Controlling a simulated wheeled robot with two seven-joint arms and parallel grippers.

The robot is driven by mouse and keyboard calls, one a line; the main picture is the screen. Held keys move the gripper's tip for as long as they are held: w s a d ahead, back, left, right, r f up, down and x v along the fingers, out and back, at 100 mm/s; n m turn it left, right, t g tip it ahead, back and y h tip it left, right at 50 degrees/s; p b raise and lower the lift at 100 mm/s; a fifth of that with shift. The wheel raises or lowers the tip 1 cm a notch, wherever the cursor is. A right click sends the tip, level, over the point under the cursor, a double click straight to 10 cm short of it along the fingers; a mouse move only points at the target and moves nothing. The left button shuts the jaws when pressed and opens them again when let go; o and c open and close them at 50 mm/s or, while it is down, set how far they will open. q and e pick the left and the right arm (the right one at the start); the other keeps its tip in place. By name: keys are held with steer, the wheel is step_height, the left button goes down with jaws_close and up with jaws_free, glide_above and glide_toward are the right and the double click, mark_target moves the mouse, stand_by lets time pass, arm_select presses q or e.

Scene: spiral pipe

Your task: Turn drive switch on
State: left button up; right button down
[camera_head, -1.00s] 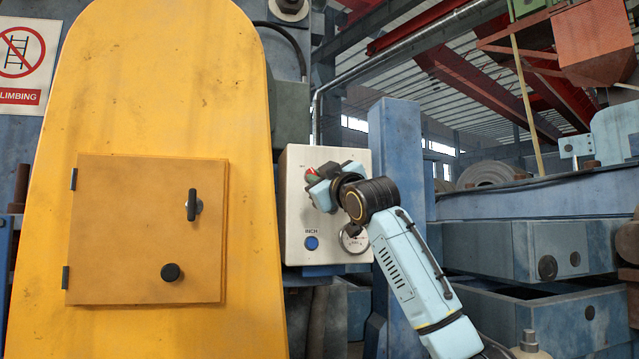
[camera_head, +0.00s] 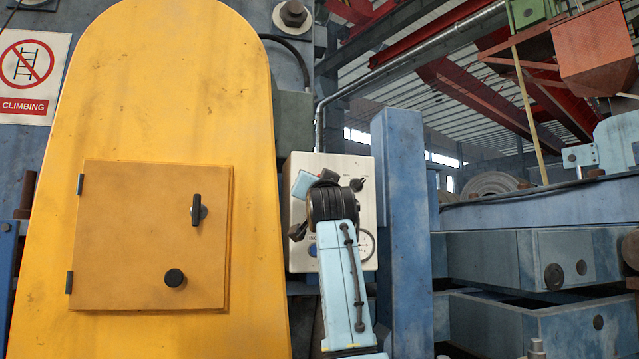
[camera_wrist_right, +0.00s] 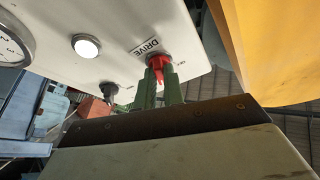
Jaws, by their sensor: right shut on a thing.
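The red drive switch (camera_wrist_right: 158,62) sits on the pale control panel (camera_wrist_right: 115,25) beside a printed DRIVE label (camera_wrist_right: 146,46) in the right wrist view. My right gripper (camera_wrist_right: 161,80) has its two green fingers closed around the switch, one on each side. In the head view my right gripper (camera_head: 307,184) is at the upper left of the panel (camera_head: 338,163) and its wrist hides the switch. The switch's exact angle is hard to tell. My left gripper is in neither current view.
A black knob (camera_head: 356,185) is at the panel's upper right. A blue button (camera_head: 312,250) and a gauge (camera_head: 368,246) are lower, partly covered by my arm. The yellow housing (camera_head: 170,90) stands close on the left, a blue post (camera_head: 402,200) on the right.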

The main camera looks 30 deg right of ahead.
steer(key=m+g+h+p, duration=0.1)
steer(key=m, duration=0.2)
steer(key=m+g+h+p, duration=0.1)
steer(key=m, duration=0.2)
steer(key=shift+a+r, duration=0.15)
steer(key=shift+a, duration=0.05)
steer(key=shift+m+g+p, duration=0.3)
steer(key=shift+m, duration=0.1)
steer(key=c, duration=1.5)
jaws_free()
steer(key=b+v, duration=0.6)
steer(key=v, duration=0.7)
steer(key=shift+s, duration=0.15)
